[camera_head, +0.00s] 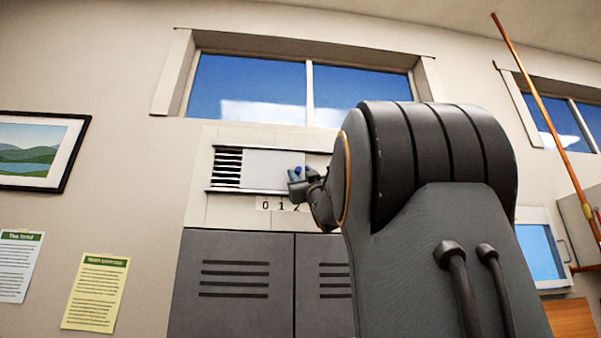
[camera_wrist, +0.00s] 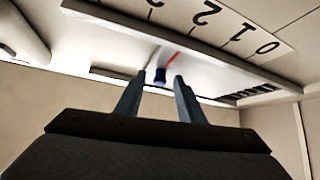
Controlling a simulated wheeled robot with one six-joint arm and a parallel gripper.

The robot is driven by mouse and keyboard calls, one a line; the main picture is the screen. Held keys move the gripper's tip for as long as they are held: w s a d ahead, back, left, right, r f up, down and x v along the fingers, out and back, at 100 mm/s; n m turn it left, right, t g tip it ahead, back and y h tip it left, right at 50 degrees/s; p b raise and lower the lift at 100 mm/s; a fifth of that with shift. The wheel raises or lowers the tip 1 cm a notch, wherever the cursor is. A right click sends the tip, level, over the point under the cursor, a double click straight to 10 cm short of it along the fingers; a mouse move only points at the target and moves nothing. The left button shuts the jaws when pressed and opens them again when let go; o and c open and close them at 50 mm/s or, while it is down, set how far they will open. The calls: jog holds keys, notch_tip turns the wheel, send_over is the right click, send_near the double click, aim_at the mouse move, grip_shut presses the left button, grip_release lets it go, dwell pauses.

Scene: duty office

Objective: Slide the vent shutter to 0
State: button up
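The vent shutter (camera_head: 262,170) is a pale flat panel in a wall frame, with open dark slats (camera_head: 227,168) to its left. Its small blue knob (camera_wrist: 160,76) also shows in the head view (camera_head: 298,170). A scale strip (camera_head: 270,205) below carries 0, 1, 2 from left to right; my arm hides its right part. A red mark (camera_wrist: 172,58) by the knob appears roughly in line with the 2 tick. My gripper (camera_wrist: 158,88) is open, its fingers on either side of the knob with visible gaps. It also shows in the head view (camera_head: 299,182).
Grey lockers (camera_head: 232,285) stand below the vent. A window (camera_head: 250,88) is above it. A framed picture (camera_head: 38,150) and paper notices (camera_head: 96,292) hang at left. A long orange pole (camera_head: 545,110) leans at right.

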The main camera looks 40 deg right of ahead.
grip_shut()
jog(key=b, duration=0.7)
send_near(265, 166)
jog(key=x, duration=0.4)
jog(key=shift+w+d+r, duration=0.1)
jog(key=shift+d+r, duration=0.1)
jog(key=shift+d, duration=0.2)
jog(key=shift+w+a+r, duration=0.1)
jog(key=shift+a, duration=0.1)
jog(key=shift+c, duration=1.3)
grip_release()
jog(key=shift+a, duration=0.1)
jog(key=shift+o, duration=1.3)
jog(key=shift+w+a, duration=0.15)
